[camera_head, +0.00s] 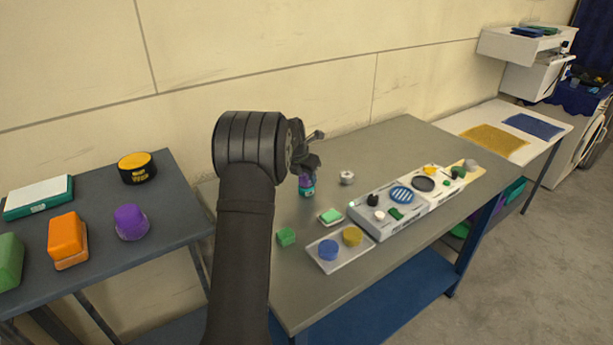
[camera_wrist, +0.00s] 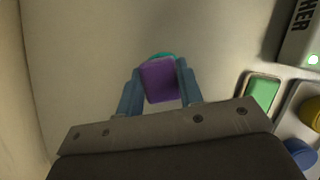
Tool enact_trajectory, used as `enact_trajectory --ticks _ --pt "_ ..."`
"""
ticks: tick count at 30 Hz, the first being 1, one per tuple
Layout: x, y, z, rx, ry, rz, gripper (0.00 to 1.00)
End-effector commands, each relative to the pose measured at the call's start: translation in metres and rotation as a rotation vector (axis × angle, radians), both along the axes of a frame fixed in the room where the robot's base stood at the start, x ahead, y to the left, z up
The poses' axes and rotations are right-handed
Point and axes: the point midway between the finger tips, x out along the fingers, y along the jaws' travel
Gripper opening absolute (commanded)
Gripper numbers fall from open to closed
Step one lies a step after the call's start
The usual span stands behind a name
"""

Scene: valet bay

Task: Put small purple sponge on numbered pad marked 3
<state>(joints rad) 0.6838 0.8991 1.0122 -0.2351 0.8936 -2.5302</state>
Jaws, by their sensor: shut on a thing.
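My gripper (camera_head: 305,175) is over the left back part of the grey bench. It is shut on a small purple block, the purple sponge (camera_head: 307,183), with a teal part at its lower end. In the wrist view, the purple sponge (camera_wrist: 160,82) sits between the two blue-grey fingers of my gripper (camera_wrist: 160,68), and a teal edge shows behind it. I cannot tell whether the teal part touches the bench. I can read no number 3 on any pad in these views.
A white board with a blue disc (camera_head: 328,250) and a yellow disc (camera_head: 352,236) lies at the bench front. A long white tray (camera_head: 382,232) with several discs is to the right. A green block (camera_head: 286,236) and a silver knob-like item (camera_head: 347,177) are nearby. A larger purple item (camera_head: 131,222) stands on the left table.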

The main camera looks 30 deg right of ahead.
Motion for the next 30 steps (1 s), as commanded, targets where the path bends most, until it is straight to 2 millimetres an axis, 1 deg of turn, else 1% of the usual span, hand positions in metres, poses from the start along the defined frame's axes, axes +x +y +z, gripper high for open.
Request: enact_trajectory --ticks 2,3,5,6,14,17,20,30 --pt "0.0 0.0 -0.003 0.001 0.001 0.0 0.12" --pt "0.0 0.0 -0.003 0.001 0.001 0.0 0.36" --pt "0.0 0.0 -0.003 0.001 0.0 0.0 0.47" --pt "0.0 0.0 -0.003 0.001 0.0 0.0 0.55" --pt "0.0 0.0 -0.003 0.0 0.0 0.0 0.55" --pt "0.0 0.0 0.002 -0.001 0.0 0.0 0.55" --pt "-0.001 0.004 0.013 -0.001 -0.002 0.0 0.55" --pt "-0.012 0.03 0.08 -0.002 -0.002 0.0 0.55"
